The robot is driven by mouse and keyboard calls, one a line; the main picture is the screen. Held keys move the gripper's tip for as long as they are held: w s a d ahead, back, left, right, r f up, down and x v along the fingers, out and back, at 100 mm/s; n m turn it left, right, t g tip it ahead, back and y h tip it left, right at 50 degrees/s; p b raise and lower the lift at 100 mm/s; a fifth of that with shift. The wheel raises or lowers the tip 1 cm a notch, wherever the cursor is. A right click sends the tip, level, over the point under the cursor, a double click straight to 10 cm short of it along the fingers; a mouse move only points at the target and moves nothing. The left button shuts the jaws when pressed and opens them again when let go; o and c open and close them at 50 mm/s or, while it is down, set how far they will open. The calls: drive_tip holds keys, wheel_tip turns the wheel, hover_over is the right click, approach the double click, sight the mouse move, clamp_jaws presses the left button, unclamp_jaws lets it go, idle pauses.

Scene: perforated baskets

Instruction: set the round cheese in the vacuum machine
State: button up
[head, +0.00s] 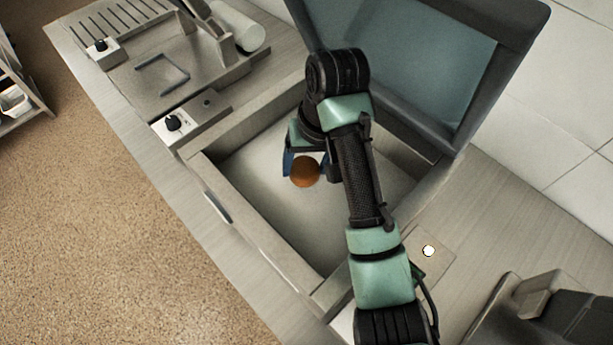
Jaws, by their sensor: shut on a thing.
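A control panel with a black knob (173,123) is at the machine's upper left. Another metal appliance with a white roll (238,30) stands beyond it. A dark machine (549,312) is at the lower right. The chamber floor around the cheese is clear.

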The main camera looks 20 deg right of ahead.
sight(309, 168)
drive_tip(key=shift+f, duration=1.85)
drive_tip(key=shift+f, duration=0.15)
drive_tip(key=o, duration=1.4)
drive_tip(key=r+p, duration=0.2)
drive_tip(key=r, duration=0.2)
drive_tip(key=s+d+r+p, duration=0.1)
drive_tip(key=r+p, duration=0.2)
drive_tip(key=r, duration=0.1)
drive_tip(key=r+p, duration=0.2)
drive_tip(key=r, duration=0.2)
drive_tip(key=shift+s+d+r, duration=0.1)
drive_tip(key=shift+s+d, duration=0.1)
drive_tip(key=shift+s, duration=0.05)
